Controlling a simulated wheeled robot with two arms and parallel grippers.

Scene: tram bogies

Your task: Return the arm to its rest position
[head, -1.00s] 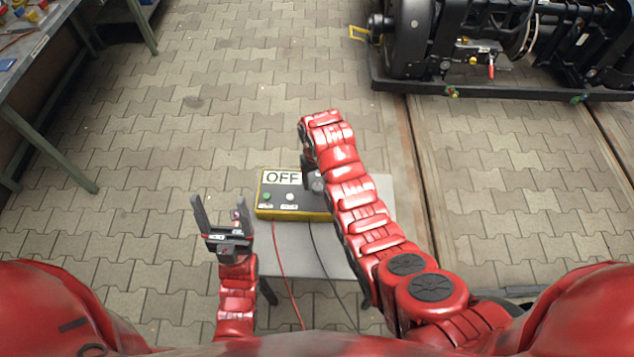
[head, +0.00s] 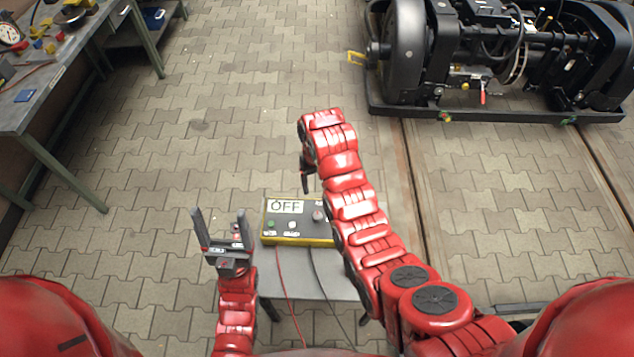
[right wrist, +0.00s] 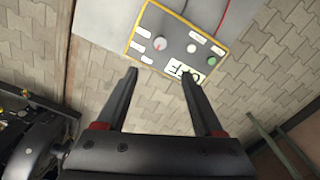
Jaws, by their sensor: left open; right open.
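My right arm (head: 355,205) reaches forward over the small grey table. Its gripper (head: 307,180) is partly hidden by the arm in the head view, above and behind the control box. In the right wrist view the right gripper (right wrist: 160,95) is open and empty. The yellow-edged control box (head: 298,240) lies beyond its fingers, apart from them as far as I can tell; it also shows in the right wrist view (right wrist: 175,50). The box carries an OFF sign (head: 286,206), buttons and a knob (head: 318,215). My left gripper (head: 222,228) is open and empty, pointing up left of the box.
The grey table (head: 320,287) holds the box, with a red and a black cable running toward me. A workbench (head: 40,115) with parts stands at the left. A black bogie (head: 480,50) stands on the rails at the upper right. The paved floor between is clear.

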